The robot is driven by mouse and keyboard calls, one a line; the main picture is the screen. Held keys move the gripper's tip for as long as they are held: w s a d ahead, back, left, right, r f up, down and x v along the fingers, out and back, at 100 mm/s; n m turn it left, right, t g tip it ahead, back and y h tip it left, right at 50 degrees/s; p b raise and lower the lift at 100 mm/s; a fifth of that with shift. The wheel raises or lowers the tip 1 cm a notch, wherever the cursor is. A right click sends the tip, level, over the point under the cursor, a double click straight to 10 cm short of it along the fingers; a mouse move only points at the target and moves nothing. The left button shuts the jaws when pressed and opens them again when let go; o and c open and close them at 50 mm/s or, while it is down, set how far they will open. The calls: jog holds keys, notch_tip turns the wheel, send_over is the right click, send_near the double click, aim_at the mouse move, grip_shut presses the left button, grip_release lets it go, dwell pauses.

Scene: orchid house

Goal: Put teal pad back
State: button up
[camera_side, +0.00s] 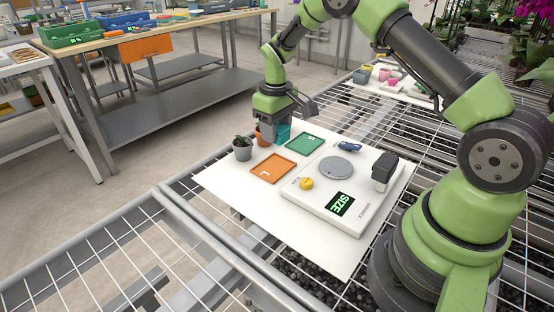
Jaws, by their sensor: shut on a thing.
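The teal pad (284,131) shows partly at my gripper (274,138), near the far left edge of the white board. My gripper points down and is shut on the pad; the fingers hide part of it. I cannot tell whether the pad touches the board. A green tray (304,143) with a small white mark lies just to the right of the gripper. An orange tray (272,169) marked with an L lies in front of the green one.
A grey pot (242,154) with a plant and a terracotta pot (260,140) stand close left of the gripper. A white device (318,205) with a grey disc (336,168), yellow knob (306,184) and SIZE display (340,204) stands right. The white board's (240,190) front left is clear.

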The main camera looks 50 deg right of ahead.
aim_at(276, 165)
notch_tip(276, 165, down, 8)
jog(key=shift+r, duration=0.25)
jog(key=shift+f, duration=0.15)
jog(key=o, duration=0.9)
